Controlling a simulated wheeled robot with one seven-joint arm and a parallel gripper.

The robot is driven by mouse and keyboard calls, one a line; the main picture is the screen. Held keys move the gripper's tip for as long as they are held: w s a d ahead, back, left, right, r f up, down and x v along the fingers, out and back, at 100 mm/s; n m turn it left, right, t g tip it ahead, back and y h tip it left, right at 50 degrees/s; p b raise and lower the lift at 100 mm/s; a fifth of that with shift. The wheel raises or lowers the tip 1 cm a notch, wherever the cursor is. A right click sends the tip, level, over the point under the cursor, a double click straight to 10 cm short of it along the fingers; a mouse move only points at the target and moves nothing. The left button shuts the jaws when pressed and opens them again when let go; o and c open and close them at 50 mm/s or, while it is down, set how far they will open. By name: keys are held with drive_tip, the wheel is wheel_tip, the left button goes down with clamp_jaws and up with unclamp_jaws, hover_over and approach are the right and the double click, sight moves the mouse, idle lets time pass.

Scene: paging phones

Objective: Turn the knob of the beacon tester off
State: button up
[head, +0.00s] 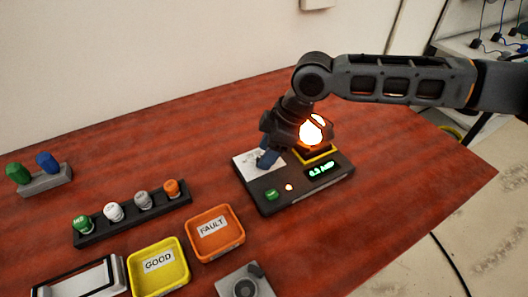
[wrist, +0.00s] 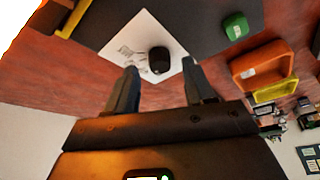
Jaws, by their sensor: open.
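The beacon tester (head: 322,186) is a dark box on the red-brown table. Its beacon (head: 312,131) glows bright orange-white on a yellow base, and its display (head: 321,168) shows green characters. The knob (wrist: 159,60) is black and sits on a white printed plate (wrist: 138,38) in the wrist view. My gripper (head: 267,159) points down over that plate and hides the knob in the head view. In the wrist view my gripper (wrist: 162,84) has its fingers apart, one to each side below the knob. I cannot tell whether they touch it.
A green button (head: 271,194) and a small lit lamp (head: 289,187) are on the tester's front. An orange FAULT tray (head: 238,240) and a yellow GOOD tray (head: 184,283) stand in front. A dark rack (head: 135,217) holds several coloured caps to the left. The table right of the tester is clear.

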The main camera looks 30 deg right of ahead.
drive_tip(key=shift+x, duration=0.95)
drive_tip(key=shift+c, duration=0.2)
clamp_jaws()
